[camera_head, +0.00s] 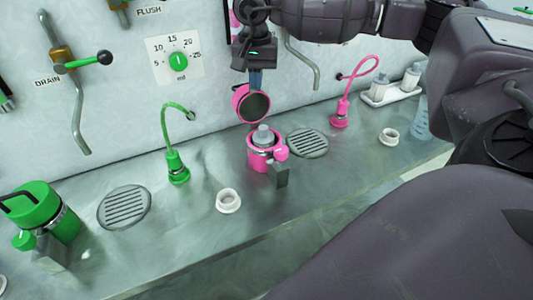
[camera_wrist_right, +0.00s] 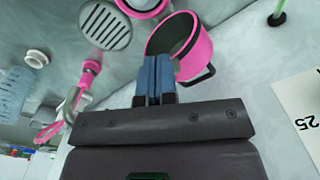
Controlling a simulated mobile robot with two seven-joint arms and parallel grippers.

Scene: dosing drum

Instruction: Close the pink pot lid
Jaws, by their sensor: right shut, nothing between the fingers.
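The pink pot (camera_head: 259,165) stands on the metal counter, with a grey knobbed part inside its mouth. Its lid (camera_head: 239,104) is open, standing up behind the pot with its dark inner face toward the head camera. My right gripper (camera_head: 256,82) points down just above the lid, its blue fingers shut and empty. In the right wrist view the lid (camera_wrist_right: 202,52) is just beyond the fingertips (camera_wrist_right: 156,62); I cannot tell whether they touch it. Part of the pot (camera_wrist_right: 143,4) shows at the top edge there. My left gripper is not in view.
A green pot (camera_head: 34,205) stands at the left. A green hose nozzle (camera_head: 177,168) and a pink one (camera_head: 340,118) rise from the counter. Round drain grates (camera_head: 308,143) and white rings (camera_head: 228,201) lie around the pot. The wall with its dial (camera_head: 174,58) is close behind.

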